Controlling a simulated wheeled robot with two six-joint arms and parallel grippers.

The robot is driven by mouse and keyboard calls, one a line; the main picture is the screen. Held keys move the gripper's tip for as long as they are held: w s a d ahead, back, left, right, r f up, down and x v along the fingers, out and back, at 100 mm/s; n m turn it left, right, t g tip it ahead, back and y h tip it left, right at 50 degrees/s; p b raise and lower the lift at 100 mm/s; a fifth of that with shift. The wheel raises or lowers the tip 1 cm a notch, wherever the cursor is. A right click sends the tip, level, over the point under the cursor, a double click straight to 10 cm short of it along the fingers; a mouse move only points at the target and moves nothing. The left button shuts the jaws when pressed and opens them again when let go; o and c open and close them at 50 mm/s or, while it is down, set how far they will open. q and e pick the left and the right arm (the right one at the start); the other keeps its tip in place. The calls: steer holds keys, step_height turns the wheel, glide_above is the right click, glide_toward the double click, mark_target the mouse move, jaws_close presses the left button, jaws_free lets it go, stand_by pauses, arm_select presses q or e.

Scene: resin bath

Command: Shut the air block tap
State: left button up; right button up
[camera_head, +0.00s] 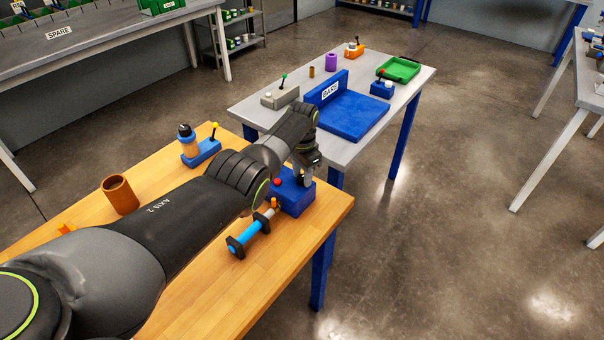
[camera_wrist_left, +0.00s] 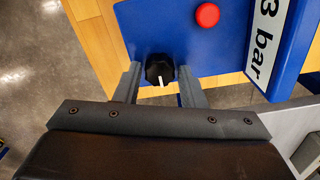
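The air block (camera_head: 292,198) is a blue block at the far right part of the wooden table. It has a red button (camera_wrist_left: 207,15) and a white "3 bar" label (camera_wrist_left: 265,42). Its tap is a black knob (camera_wrist_left: 159,69) with a white pointer mark, near the block's edge in the left wrist view. My left gripper (camera_head: 306,172) is above the block. In the left wrist view its two fingers (camera_wrist_left: 160,82) stand either side of the knob, with a small gap on each side. In the head view my gripper hides the knob. My right gripper is not in view.
A blue syringe-like tool (camera_head: 252,232) lies in front of the block. A brown cup (camera_head: 120,195) and a blue stand (camera_head: 201,152) with a yellow-tipped lever and bottle are farther left. A grey table (camera_head: 350,150) with a blue "BASE" tray (camera_head: 345,115) stands close behind.

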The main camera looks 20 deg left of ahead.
mark_target(302, 177)
arm_select(q)
steer(key=shift+o, duration=1.3)
steer(key=shift+r, duration=0.3)
step_height(302, 177, up, 5)
steer(key=shift+p, duration=0.55)
step_height(302, 177, up, 12)
steer(key=b, duration=0.2)
steer(key=shift+f, duration=0.15)
